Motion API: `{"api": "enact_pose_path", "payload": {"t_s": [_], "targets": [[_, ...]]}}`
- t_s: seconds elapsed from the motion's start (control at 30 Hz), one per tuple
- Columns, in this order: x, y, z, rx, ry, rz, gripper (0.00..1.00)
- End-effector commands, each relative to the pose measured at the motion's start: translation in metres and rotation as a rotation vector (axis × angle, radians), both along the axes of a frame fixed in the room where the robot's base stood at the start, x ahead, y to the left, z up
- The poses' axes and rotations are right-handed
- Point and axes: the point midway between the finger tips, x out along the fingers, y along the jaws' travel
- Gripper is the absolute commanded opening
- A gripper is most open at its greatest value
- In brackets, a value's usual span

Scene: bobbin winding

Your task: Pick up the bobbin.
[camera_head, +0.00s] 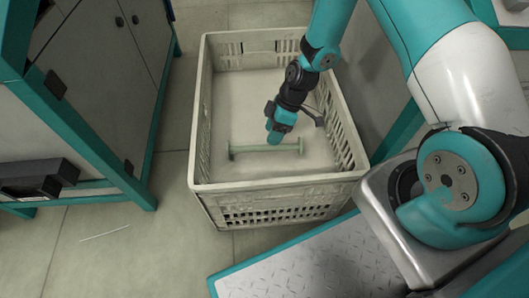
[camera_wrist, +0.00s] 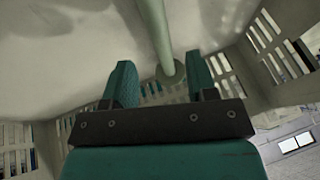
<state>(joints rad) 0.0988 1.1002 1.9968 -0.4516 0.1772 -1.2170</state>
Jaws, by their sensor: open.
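The bobbin (camera_head: 252,149) is a slim pale green rod with a small flange at each end. It lies across the floor of the pale crate (camera_head: 283,190). My gripper (camera_head: 273,138) reaches down into the crate over the middle of the rod and hides a little of it. In the wrist view my gripper (camera_wrist: 162,80) is open, one finger to each side. The bobbin (camera_wrist: 154,32) runs down from the top edge there, and its round flange shows between the fingers in the picture. I cannot tell whether the fingers touch it.
The crate's slotted walls stand around my gripper, with the right wall close to my arm. A grey and teal cabinet (camera_head: 105,65) is at the left. A metal tread plate with a teal edge (camera_head: 315,262) lies in front. Bare floor shows between cabinet and crate.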

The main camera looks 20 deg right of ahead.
Motion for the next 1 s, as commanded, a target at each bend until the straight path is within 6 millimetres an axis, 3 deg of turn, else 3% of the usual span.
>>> {"api": "enact_pose_path", "payload": {"t_s": [0.27, 0.53, 0.8, 1.0], "targets": [[-0.001, 0.008, -0.017, 0.001, 0.000, 0.002, 0.52], [-0.005, 0.025, -0.051, 0.001, 0.000, 0.002, 0.52], [-0.005, 0.028, -0.050, 0.000, -0.001, -0.001, 0.52], [-0.005, 0.028, -0.050, 0.000, 0.000, 0.000, 0.06]]}}
